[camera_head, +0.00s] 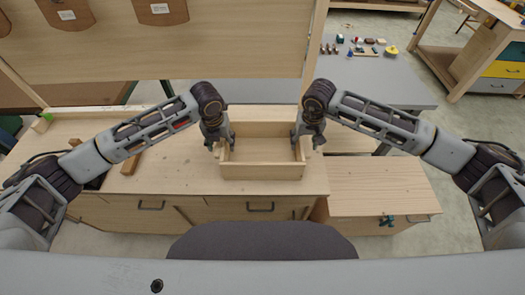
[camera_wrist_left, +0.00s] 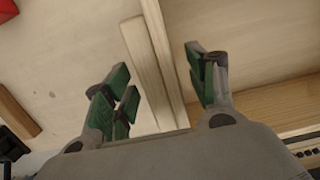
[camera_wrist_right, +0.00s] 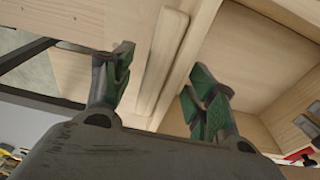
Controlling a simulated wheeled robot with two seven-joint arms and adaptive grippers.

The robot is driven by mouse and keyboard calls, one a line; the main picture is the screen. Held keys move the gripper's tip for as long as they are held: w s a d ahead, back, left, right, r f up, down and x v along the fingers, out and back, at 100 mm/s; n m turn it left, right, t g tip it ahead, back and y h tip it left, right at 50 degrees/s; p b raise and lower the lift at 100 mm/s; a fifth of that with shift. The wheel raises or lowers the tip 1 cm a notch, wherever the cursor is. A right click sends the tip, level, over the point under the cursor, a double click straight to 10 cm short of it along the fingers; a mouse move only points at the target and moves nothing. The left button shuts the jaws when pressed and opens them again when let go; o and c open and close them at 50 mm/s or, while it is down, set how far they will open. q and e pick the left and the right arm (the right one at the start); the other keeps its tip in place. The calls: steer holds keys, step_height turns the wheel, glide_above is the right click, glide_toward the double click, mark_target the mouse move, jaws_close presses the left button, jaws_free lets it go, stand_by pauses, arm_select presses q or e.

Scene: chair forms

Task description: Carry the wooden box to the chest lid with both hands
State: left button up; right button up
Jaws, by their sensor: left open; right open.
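The open wooden box (camera_head: 262,172) sits on the workbench, its inside empty in the head view. My left gripper (camera_head: 219,142) is open at the box's left side. In the left wrist view its green-padded fingers (camera_wrist_left: 161,88) stand apart on either side of the box's wall and handle strip (camera_wrist_left: 148,70). My right gripper (camera_head: 307,139) is open at the right side. In the right wrist view its fingers (camera_wrist_right: 160,85) likewise straddle the wall and handle strip (camera_wrist_right: 160,60). I cannot tell whether any finger touches. The chest lid (camera_head: 375,188) is a bare, flat wooden top right of the bench.
The workbench top (camera_head: 170,180) is clear in front of the box's left side. A wooden block (camera_head: 131,163) lies farther left. A teal item (camera_head: 386,220) is at the chest's front. A grey table (camera_head: 375,80) with small objects stands behind.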

arm_select(q)
jaws_close()
arm_select(e)
jaws_close()
